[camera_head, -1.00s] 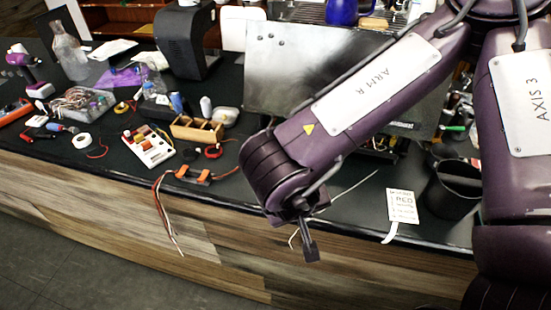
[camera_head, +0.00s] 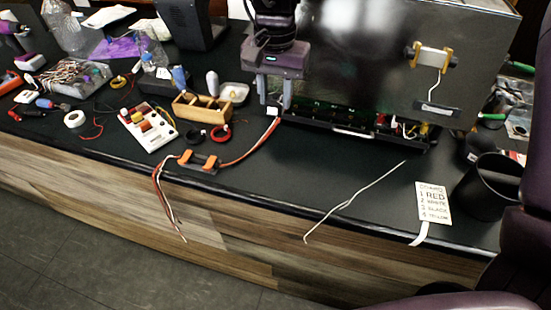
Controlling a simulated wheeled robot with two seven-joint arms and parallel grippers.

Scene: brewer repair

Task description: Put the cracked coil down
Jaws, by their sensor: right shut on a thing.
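My right gripper (camera_head: 275,92) points down in front of the left part of the brewer's metal panel (camera_head: 345,50). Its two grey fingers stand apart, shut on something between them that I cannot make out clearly. A small white plug (camera_head: 272,112) at the end of red wires shows close to the fingertips; I cannot tell whether they touch it. I cannot pick out the cracked coil with certainty. A white cylinder (camera_head: 432,57) with yellow end brackets and a white lead sits at the panel's right side. My left gripper is not in view.
Orange clips (camera_head: 198,161) hold the wires near the counter's front edge. A white wire (camera_head: 350,200) lies loose on the bare front counter. A wooden box (camera_head: 203,107) and white-red device (camera_head: 148,130) are left.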

